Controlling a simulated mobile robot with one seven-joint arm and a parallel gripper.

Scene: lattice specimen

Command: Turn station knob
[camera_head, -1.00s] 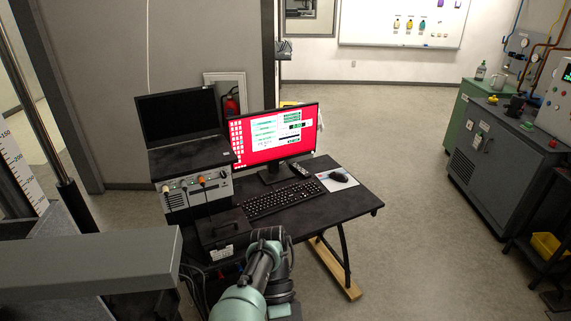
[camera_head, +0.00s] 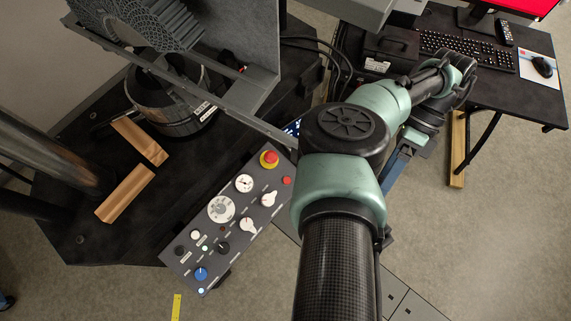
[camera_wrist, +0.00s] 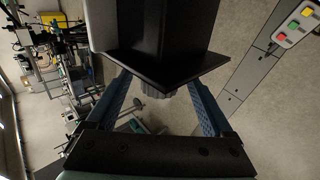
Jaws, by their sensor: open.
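A grey control panel (camera_head: 234,248) with several knobs lies in the middle of the head view. It carries a blue knob (camera_head: 200,274), a black knob (camera_head: 223,248) and two white pointer knobs, one upper (camera_head: 268,199) and one lower (camera_head: 249,225). No readable label shows which is the station knob. My gripper (camera_head: 396,168) is to the right of the panel, partly hidden by my arm, and apart from the knobs. In the wrist view my gripper (camera_wrist: 160,95) has its two blue fingers spread, with a dark square-edged plate (camera_wrist: 165,65) showing in front of them.
A red stop button (camera_head: 269,158) sits at the panel's top end. Left are a grey cylinder (camera_head: 170,105), wooden blocks (camera_head: 125,192) and a metal column (camera_head: 50,150). A desk with a keyboard (camera_head: 468,50) stands at upper right. A box with coloured buttons (camera_wrist: 294,24) shows in the wrist view.

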